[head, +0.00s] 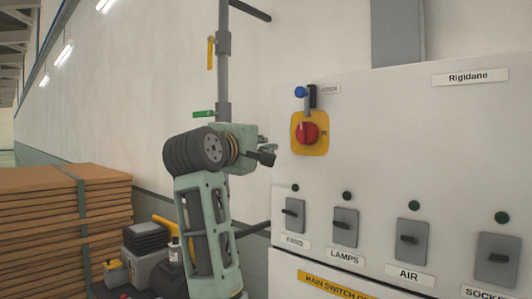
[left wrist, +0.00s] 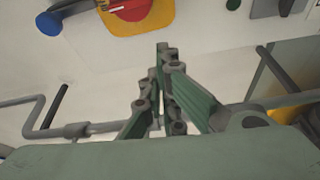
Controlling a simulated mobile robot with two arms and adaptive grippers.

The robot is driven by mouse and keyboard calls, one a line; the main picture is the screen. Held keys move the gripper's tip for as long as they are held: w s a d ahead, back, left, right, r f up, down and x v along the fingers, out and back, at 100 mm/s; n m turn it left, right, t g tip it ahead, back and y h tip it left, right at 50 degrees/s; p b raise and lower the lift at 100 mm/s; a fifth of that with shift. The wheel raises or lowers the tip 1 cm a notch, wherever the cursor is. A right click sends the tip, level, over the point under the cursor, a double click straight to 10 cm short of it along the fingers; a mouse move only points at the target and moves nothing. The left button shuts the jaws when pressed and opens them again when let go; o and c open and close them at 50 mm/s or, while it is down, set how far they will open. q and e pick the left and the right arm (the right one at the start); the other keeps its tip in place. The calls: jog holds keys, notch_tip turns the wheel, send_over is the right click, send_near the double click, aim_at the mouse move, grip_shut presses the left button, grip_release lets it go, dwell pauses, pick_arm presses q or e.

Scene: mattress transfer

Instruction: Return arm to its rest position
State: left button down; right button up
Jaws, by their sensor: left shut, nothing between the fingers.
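My left arm, pale green and grey, stands upright in the middle of the head view, bent at a dark ribbed joint. Its gripper (head: 268,152) points right, just left of the white switch cabinet (head: 400,110). In the left wrist view the green fingers (left wrist: 166,52) are together with nothing between them. They appear apart from the cabinet face. The red rotary switch (head: 307,133) on its yellow plate (head: 321,147) is right of and slightly above the gripper. It also shows at the top of the left wrist view (left wrist: 133,10). My right gripper is out of view.
A grey vertical pipe (head: 224,80) with yellow and green handles runs behind my arm. Several grey switches, including LAMPS (head: 345,228), line the cabinet. Stacked brown boards (head: 60,225) stand left. Boxes and a bottle (head: 174,250) sit low beside the arm.

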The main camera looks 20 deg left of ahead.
pick_arm(q)
jog(key=s+f+m+g, duration=0.2)
jog(key=f+m, duration=0.1)
jog(key=f, duration=1.1)
jog(key=s+f+m+g+y, duration=0.1)
jog(key=s+f+m+g, duration=0.1)
jog(key=f, duration=1.2)
jog(key=s+f+m+g, duration=0.2)
jog(key=f+m+g, duration=0.1)
jog(key=f, duration=1.2)
jog(key=s+d+f+m+g, duration=0.3)
jog(key=s+f+m+g, duration=0.15)
jog(key=s+f, duration=1.3)
jog(key=s+d+f+m+g, duration=0.25)
jog(key=s+f, duration=0.25)
jog(key=s, duration=0.5)
jog(key=s+d+f+m+g, duration=0.1)
jog(key=s+f+m, duration=0.35)
jog(key=s, duration=0.45)
notch_tip(320, 180, down, 25)
jog(key=g, duration=0.1)
jog(key=s+a+f+g, duration=0.1)
jog(key=s+a+f, duration=0.1)
jog(key=s+f, duration=1.6)
jog(key=shift+a+f+h+b, duration=0.25)
jog(key=shift+a+h+b, duration=0.1)
jog(key=shift+b, duration=0.1)
